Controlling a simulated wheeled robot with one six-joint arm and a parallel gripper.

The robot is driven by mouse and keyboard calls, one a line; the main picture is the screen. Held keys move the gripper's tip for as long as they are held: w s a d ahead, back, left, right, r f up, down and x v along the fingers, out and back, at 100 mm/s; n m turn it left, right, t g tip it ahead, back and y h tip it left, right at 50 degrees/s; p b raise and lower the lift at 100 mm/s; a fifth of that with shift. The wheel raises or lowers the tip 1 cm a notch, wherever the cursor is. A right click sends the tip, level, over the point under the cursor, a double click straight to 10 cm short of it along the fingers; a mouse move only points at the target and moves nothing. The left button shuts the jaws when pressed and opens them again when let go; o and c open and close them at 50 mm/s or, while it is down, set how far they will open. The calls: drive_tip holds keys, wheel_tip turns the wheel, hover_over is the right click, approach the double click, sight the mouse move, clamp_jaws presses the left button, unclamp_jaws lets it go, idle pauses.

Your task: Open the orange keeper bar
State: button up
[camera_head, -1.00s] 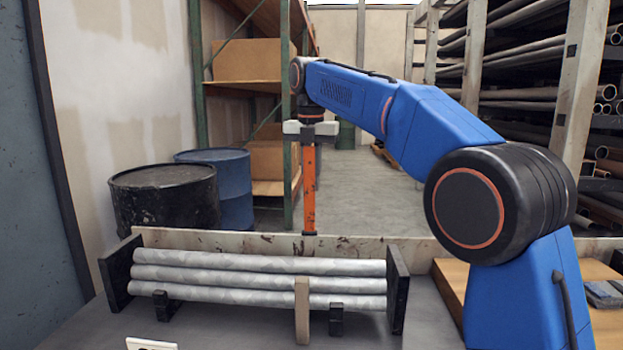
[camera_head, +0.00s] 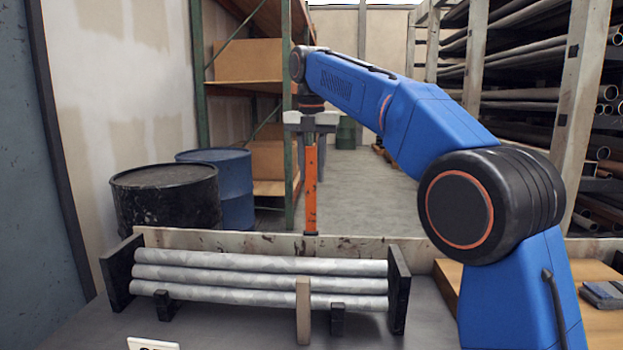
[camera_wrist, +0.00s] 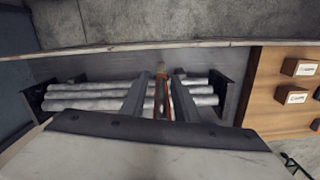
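The orange keeper bar (camera_head: 311,190) stands upright behind the pipes, near the back board, in the head view. My gripper (camera_head: 311,140) is at its upper end, pointing down. In the wrist view the bar (camera_wrist: 166,105) runs between the two dark fingers, with gaps visible beside it, so the gripper (camera_wrist: 162,80) looks open. Contact with the bar cannot be seen. Three grey pipes (camera_head: 225,272) lie stacked in a cradle between black end plates (camera_head: 398,288). A tan upright post (camera_head: 303,310) stands in front of them.
A low back board (camera_head: 210,240) runs behind the pipes. A wooden board (camera_wrist: 275,90) with small blocks lies to the right. Black (camera_head: 165,198) and blue (camera_head: 225,185) drums stand at the left behind the bench. The floor beyond is open.

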sight(312, 150)
drive_tip(key=shift+s+r, duration=0.15)
drive_tip(key=shift+r, duration=2.3)
